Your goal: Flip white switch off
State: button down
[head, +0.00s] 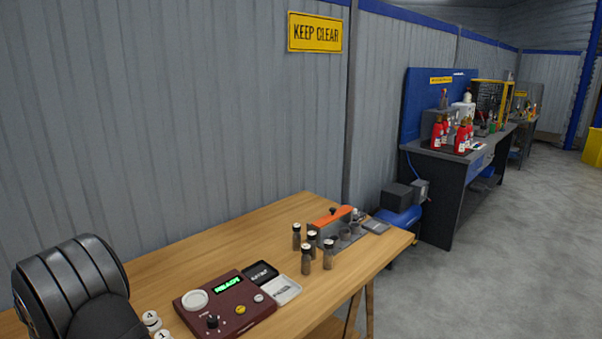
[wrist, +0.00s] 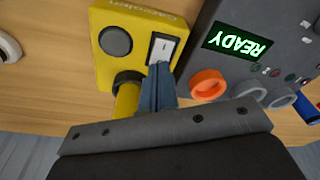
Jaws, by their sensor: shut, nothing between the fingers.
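The white rocker switch (wrist: 162,48) sits in a black frame on top of a yellow box (wrist: 133,62) in the wrist view. My gripper (wrist: 159,68) is shut, with its bluish fingers together and nothing held. The fingertips are at the lower edge of the switch in the picture and overlap its frame. I cannot tell whether they touch it, nor which way the rocker is tipped. The head view shows neither the fingers nor the yellow box.
A grey console (wrist: 240,85) with a lit READY display and an orange ring (wrist: 208,84) stands right of the yellow box. In the head view, a dark red console (head: 222,303), several small bottles (head: 312,244) and an orange-handled tool carrier (head: 335,222) stand on the wooden table (head: 190,262).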

jog(key=shift+f, duration=0.35)
jog(key=shift+r, duration=3.55)
notch_tip(320, 180, down, 7)
jog(key=shift+r, duration=0.15)
